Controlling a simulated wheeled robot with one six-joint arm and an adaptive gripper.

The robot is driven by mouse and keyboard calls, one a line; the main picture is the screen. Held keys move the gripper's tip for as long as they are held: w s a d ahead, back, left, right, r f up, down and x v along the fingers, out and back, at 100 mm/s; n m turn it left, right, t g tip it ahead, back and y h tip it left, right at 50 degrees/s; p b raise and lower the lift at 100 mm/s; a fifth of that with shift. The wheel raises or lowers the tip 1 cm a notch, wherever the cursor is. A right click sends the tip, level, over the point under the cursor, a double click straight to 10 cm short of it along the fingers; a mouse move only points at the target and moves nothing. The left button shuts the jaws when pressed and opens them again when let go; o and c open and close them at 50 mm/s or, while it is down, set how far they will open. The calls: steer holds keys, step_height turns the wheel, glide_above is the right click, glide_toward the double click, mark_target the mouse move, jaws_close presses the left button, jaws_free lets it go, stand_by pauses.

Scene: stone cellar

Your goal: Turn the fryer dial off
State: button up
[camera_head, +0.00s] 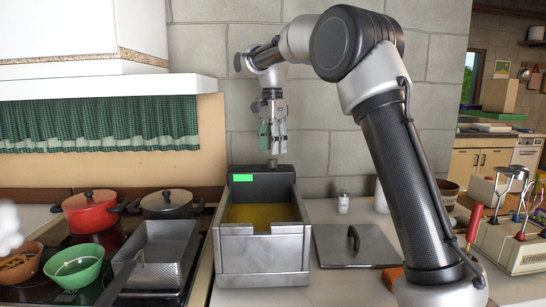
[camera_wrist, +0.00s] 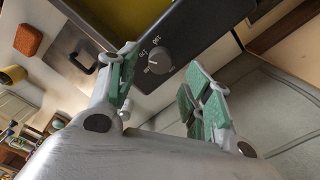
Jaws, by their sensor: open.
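The fryer (camera_head: 262,245) is a steel box with yellow oil in it and a dark back panel. A lit green display (camera_head: 243,178) is on that panel. The dial (camera_wrist: 159,62) is a round grey knob on the dark panel, with pale markings around it; I cannot read its setting surely. A small knob-like tip (camera_head: 272,163) shows at the panel's top in the head view. My gripper (camera_head: 272,142) is open, pointing down just above the panel. In the wrist view its green-padded fingers (camera_wrist: 164,68) are apart, with the dial seen between them, and no contact shows.
A metal lid (camera_head: 352,246) with a black handle lies right of the fryer, near a small shaker (camera_head: 343,203). A wire basket (camera_head: 160,252) and a red pot (camera_head: 88,212) stand to the left. The stone wall is close behind the fryer.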

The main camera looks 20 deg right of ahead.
mark_target(272, 163)
steer(key=shift+f, duration=1.85)
steer(key=shift+c, duration=0.4)
steer(key=c, duration=1)
